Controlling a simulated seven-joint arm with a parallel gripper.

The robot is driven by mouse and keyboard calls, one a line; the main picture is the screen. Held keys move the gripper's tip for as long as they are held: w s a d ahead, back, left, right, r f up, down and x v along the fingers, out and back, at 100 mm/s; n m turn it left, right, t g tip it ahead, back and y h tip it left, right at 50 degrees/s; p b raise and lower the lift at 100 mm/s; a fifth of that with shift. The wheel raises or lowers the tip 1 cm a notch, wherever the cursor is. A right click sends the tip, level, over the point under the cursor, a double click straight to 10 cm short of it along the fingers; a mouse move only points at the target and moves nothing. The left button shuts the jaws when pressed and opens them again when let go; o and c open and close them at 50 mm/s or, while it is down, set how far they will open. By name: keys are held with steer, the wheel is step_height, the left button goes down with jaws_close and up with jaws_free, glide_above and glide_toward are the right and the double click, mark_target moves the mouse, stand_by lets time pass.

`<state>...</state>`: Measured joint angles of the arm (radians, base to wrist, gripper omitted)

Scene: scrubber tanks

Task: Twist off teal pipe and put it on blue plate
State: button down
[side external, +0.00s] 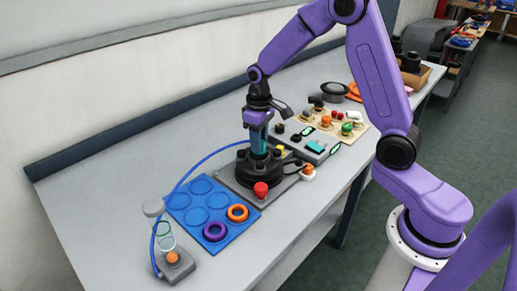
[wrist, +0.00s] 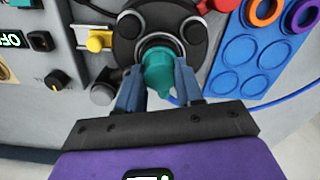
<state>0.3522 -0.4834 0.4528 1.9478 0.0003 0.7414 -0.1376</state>
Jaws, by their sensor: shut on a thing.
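The teal pipe (wrist: 158,72) stands in the round black base (side external: 258,166), which also shows in the wrist view (wrist: 128,27). My gripper (wrist: 158,88) is above the base with its two fingers on either side of the pipe, shut on it. In the side view my gripper (side external: 258,128) points down over the base, and only a strip of teal shows between the fingers. The blue plate (side external: 186,200) lies in front of the base, with round recesses. An orange ring (side external: 238,213) and a purple ring (side external: 215,232) sit at its right side.
A red knob (side external: 261,190) stands at the base's front corner. A grey panel (side external: 314,146) with switches and displays is behind to the right. A small unit with an orange button (side external: 172,257) and blue tube stands at the front left. Bare bench lies left of the plate.

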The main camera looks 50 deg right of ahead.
steer(key=shift+n, duration=0.8)
steer(key=shift+n, duration=0.3)
jaws_free()
steer(key=shift+r, duration=3.5)
